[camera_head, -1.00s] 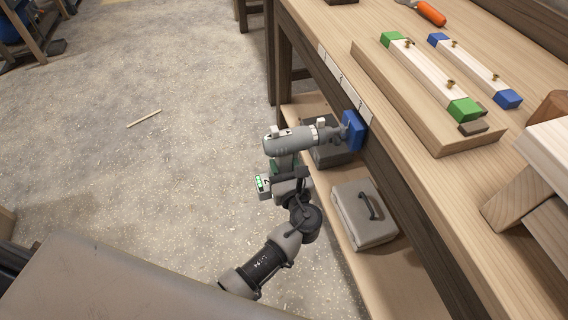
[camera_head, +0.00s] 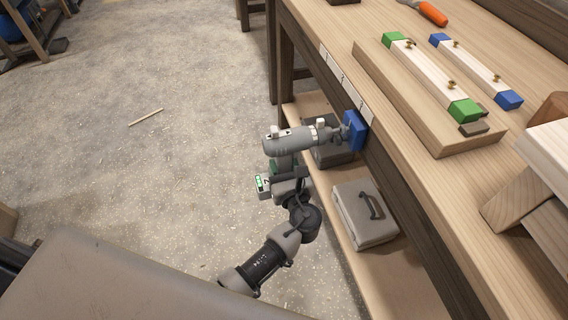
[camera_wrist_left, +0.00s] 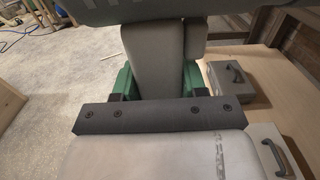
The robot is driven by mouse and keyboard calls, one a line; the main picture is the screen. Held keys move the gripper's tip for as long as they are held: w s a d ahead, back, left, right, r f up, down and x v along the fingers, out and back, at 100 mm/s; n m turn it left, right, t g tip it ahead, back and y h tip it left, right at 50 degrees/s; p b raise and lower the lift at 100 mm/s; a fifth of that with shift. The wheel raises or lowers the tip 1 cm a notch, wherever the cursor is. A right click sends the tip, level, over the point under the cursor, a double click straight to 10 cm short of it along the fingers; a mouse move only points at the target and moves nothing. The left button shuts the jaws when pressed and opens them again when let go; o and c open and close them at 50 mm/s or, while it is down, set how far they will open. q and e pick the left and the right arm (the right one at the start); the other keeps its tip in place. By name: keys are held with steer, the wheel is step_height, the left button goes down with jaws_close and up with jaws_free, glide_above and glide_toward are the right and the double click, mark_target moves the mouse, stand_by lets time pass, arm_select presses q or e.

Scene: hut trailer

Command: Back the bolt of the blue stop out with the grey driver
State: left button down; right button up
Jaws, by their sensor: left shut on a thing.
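The grey driver (camera_head: 290,141) is held level beside the bench's front edge, its nose pointing right at the blue stop (camera_head: 355,131). My left gripper (camera_head: 287,177) is shut on the driver's handle below its body. In the left wrist view the grey handle (camera_wrist_left: 160,68) stands between green finger pads. The blue stop is on the bench's front face, under a row of white labels. The driver's tip reaches the stop's near face; the bolt is hidden there, and I cannot tell whether the tip touches it. My right gripper does not show.
The bench top (camera_head: 400,100) carries a wooden board (camera_head: 385,85) with green-ended and blue-ended strips, and an orange-handled tool (camera_head: 433,13). Grey cases, one with a dark handle (camera_head: 365,215), stand on the lower shelf (camera_head: 375,285).

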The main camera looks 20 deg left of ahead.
arm_select(q)
steer(key=shift+r, duration=0.15)
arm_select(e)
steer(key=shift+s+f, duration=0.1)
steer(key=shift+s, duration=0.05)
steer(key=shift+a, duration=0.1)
arm_select(q)
steer(key=shift+w+d, duration=0.15)
steer(key=shift+d, duration=0.05)
stand_by(0.3)
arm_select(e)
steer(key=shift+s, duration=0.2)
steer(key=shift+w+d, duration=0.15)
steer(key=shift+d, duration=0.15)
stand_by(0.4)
